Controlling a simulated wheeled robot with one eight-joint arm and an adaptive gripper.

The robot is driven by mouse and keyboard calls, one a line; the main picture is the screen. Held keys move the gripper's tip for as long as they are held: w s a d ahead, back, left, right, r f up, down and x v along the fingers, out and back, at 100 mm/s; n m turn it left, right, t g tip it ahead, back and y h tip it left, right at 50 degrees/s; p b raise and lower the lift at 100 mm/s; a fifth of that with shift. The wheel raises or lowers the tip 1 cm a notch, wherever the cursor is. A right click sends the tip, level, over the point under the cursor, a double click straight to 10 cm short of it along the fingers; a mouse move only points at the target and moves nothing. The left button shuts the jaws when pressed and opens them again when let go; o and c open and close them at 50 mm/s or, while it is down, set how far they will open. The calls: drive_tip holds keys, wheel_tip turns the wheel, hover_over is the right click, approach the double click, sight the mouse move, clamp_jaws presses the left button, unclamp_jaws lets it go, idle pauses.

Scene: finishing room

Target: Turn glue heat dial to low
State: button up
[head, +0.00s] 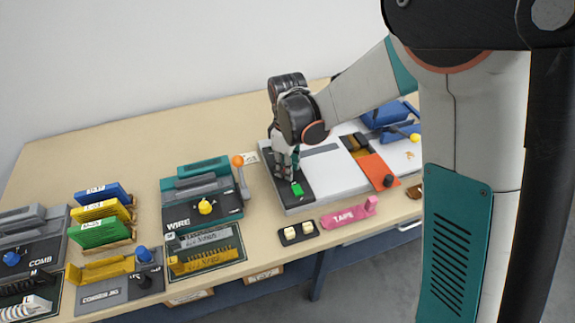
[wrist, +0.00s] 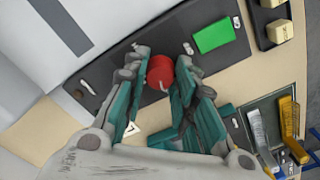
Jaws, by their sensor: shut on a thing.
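The glue machine (head: 325,170) is a white, flat-topped unit on the table with a dark control panel along its left side. In the wrist view, the red round heat dial (wrist: 160,72) stands on that dark panel (wrist: 112,70). My gripper (wrist: 166,62) is shut on the dial, with one finger on each side of it. A green rectangular button (wrist: 214,36) is on the same panel, and it also shows in the head view (head: 297,189). In the head view my gripper (head: 285,172) hides the dial. I cannot read the dial's setting or its small white marks.
An orange-knobbed lever (head: 238,161) of the wire machine (head: 190,207) stands close left of my gripper. A pink tape dispenser (head: 350,212) and a dark block with two cream switches (head: 298,233) lie in front. The table's back left is clear.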

drive_tip(key=o, duration=1.1)
drive_tip(key=shift+r, duration=0.1)
wheel_tip(320, 180, up, 12)
drive_tip(key=shift+f, duration=0.1)
drive_tip(key=shift+d, duration=0.1)
